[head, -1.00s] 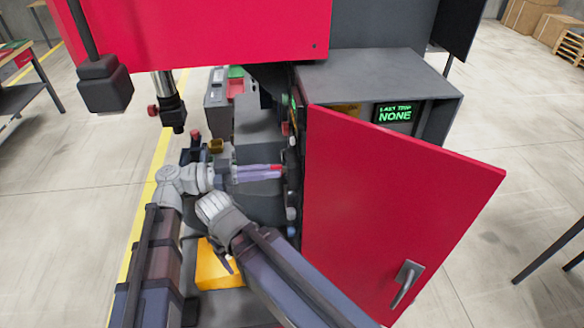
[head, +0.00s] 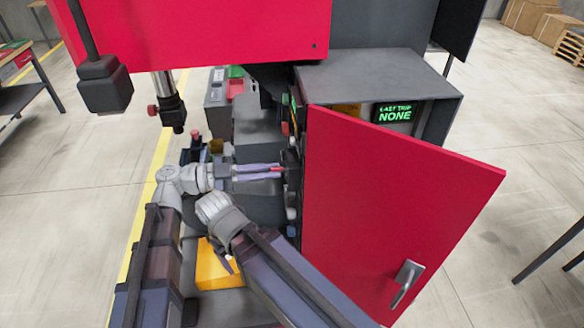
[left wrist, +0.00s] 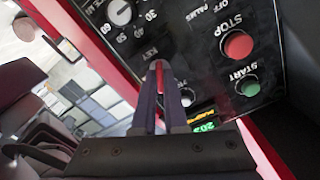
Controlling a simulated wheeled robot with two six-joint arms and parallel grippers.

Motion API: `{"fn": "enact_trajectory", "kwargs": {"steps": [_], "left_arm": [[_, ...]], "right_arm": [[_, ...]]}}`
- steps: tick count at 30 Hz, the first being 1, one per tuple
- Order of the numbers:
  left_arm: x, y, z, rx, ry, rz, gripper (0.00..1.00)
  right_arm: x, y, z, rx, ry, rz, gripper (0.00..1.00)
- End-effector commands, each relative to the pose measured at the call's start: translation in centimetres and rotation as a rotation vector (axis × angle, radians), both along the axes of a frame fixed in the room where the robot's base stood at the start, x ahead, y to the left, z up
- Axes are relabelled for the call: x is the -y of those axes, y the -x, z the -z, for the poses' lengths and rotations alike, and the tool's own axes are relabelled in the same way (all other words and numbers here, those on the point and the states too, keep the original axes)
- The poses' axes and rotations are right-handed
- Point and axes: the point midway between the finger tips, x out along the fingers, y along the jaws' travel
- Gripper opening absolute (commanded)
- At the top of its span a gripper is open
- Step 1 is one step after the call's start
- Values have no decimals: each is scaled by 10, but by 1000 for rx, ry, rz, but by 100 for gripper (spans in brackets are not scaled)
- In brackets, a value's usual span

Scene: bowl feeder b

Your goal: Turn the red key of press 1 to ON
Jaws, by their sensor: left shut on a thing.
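The red key (left wrist: 160,76) sits in the dark control panel (left wrist: 208,67) of the press, beside the lettering "KEY". My left gripper (left wrist: 159,68) is shut on it, with one finger on each side of the red part. In the head view the left gripper (head: 279,170) reaches in from the left, its two fingers pointing right at the panel, with a bit of red between the tips. The panel face is seen edge-on there. The ON mark and the key's exact angle cannot be read.
A red STOP button (left wrist: 238,45), a green START button (left wrist: 250,86) and a dial (left wrist: 120,12) are close to the key. The open red door (head: 395,210) stands right of the gripper. The display (head: 394,112) reads "LAST TRIP NONE". The red press head (head: 200,30) hangs above.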

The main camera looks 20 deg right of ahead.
Motion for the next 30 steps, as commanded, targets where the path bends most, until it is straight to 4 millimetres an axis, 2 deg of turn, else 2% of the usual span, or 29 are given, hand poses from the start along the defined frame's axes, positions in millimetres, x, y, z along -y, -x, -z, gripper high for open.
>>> {"fn": "enact_trajectory", "kwargs": {"steps": [9,21,30], "left_arm": [[0,0,0,335,96,-1,0],[0,0,0,388,111,-1,0],[0,0,0,712,204,-1,0]], "right_arm": [[0,0,0,0,0,0,76],[0,0,0,0,0,0,76],[0,0,0,0,0,0,76]]}}
